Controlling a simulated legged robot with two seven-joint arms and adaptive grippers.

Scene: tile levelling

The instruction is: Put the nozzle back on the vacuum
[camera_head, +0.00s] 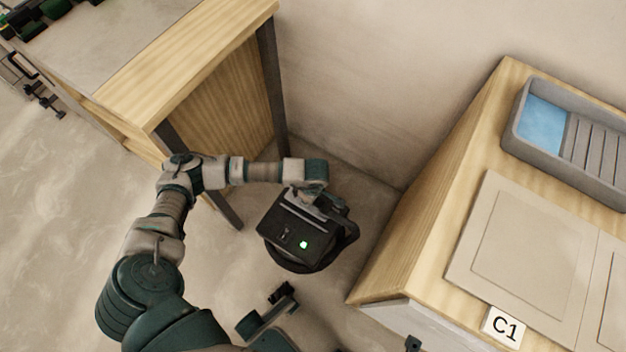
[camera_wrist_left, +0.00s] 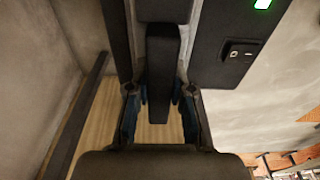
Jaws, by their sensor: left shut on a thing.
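The vacuum (camera_head: 295,240) is a black canister with a flat sloping top, a switch and a lit green light. It stands on the floor between two wooden units. Its switch panel (camera_wrist_left: 235,45) also shows in the left wrist view at upper right. My left gripper (camera_head: 318,200) is at the vacuum's upper back edge. In the left wrist view, its fingers (camera_wrist_left: 160,105) are shut on a dark bar (camera_wrist_left: 160,70). I cannot tell whether this bar is the nozzle or part of the vacuum. I cannot clearly make out a separate nozzle or my right gripper.
A wooden workbench (camera_head: 215,85) with dark legs stands at the back left. A wooden unit (camera_head: 440,190) marked C1 stands on the right, with tiles (camera_head: 525,245) and a grey tray (camera_head: 513,140) on top.

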